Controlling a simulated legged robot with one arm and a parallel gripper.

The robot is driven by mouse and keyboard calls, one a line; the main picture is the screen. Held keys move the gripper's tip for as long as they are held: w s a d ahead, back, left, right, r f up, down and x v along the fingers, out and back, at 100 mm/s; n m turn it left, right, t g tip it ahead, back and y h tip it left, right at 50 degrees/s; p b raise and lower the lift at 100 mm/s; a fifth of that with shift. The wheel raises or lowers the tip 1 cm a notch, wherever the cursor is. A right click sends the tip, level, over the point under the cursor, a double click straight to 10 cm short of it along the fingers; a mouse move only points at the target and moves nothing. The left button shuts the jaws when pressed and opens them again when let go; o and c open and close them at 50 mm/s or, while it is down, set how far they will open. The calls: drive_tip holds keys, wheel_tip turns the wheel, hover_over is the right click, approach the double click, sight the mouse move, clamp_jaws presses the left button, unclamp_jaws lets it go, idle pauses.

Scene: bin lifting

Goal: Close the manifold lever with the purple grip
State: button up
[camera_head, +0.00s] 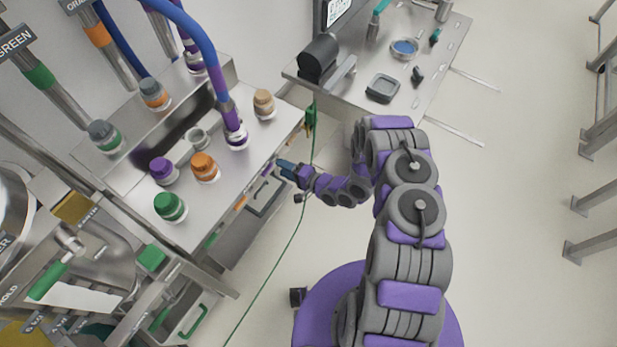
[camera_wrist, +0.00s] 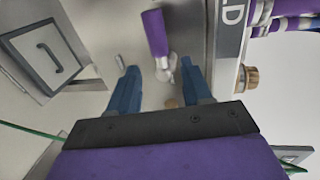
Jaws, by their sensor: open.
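The purple grip (camera_wrist: 155,32) of the manifold lever shows in the wrist view, ahead of my gripper (camera_wrist: 158,66). A pale metal stem joins its near end, between the lines of my two blue fingers. The fingers are spread with nothing between them that I can see as held. In the head view my gripper (camera_head: 284,167) is at the front edge of the metal manifold bench (camera_head: 225,190). A small purple patch (camera_head: 268,171) just left of the fingers looks like the same grip. Whether the fingers touch the lever cannot be told.
An orange grip (camera_head: 240,203) and a green grip (camera_head: 211,240) sit along the same front edge. Capped ports and a purple-blue hose (camera_head: 213,65) stand on the bench. A second table (camera_head: 400,60) is behind.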

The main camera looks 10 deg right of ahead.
drive_tip(key=v, duration=1.1)
drive_tip(key=shift+w, duration=0.15)
